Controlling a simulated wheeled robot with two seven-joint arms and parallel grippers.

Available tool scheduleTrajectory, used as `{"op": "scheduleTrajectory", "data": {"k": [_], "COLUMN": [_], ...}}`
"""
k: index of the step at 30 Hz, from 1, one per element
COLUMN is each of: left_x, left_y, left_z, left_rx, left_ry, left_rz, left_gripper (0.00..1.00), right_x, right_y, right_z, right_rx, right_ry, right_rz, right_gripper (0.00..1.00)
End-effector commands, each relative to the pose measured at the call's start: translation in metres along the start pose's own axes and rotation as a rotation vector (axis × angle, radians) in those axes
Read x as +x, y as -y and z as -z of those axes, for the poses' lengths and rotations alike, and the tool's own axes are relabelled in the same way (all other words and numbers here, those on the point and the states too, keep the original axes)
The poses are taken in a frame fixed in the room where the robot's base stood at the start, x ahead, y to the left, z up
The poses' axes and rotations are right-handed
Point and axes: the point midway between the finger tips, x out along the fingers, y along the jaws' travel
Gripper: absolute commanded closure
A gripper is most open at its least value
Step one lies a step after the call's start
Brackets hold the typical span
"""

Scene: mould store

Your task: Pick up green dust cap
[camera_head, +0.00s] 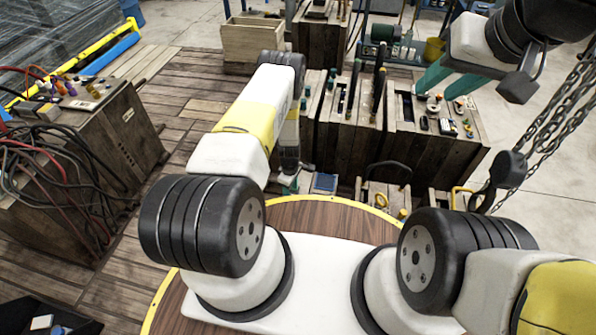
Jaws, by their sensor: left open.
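I cannot single out the green dust cap with certainty; several small coloured parts lie on the right bench top (478,139), and one small yellow-green part (467,124) shows among them. My right gripper (434,93) comes in from the upper right with its two teal fingers apart, above the back of this bench, with nothing seen between them.
A crate bench (130,115) with cables and small parts stands at left. A wooden box (252,42) stands at the back. Chains (560,110) hang at right. Plank floor is clear at centre left.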

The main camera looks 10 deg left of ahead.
Motion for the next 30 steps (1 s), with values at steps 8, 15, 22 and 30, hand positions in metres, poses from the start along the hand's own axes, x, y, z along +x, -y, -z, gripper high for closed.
{"op": "scheduleTrajectory", "data": {"k": [8, 15, 22, 30], "left_x": [0.032, 0.067, 0.077, 0.077], "left_y": [0.004, 0.008, 0.007, 0.007], "left_z": [0.000, 0.001, 0.002, 0.002], "left_rx": [-0.001, -0.001, 0.001, 0.001], "left_ry": [0.001, 0.001, 0.000, 0.001], "left_rz": [0.003, 0.003, 0.002, 0.002], "left_gripper": [0.48, 0.48, 0.48, 0.74], "right_x": [0.000, 0.000, 0.000, 0.000], "right_y": [0.000, 0.000, 0.000, 0.000], "right_z": [0.000, 0.000, 0.000, 0.000], "right_rx": [0.000, 0.000, 0.000, 0.000], "right_ry": [0.000, 0.000, 0.000, 0.000], "right_rz": [0.000, 0.000, 0.000, 0.000], "right_gripper": [0.64, 0.64, 0.64, 0.64]}}
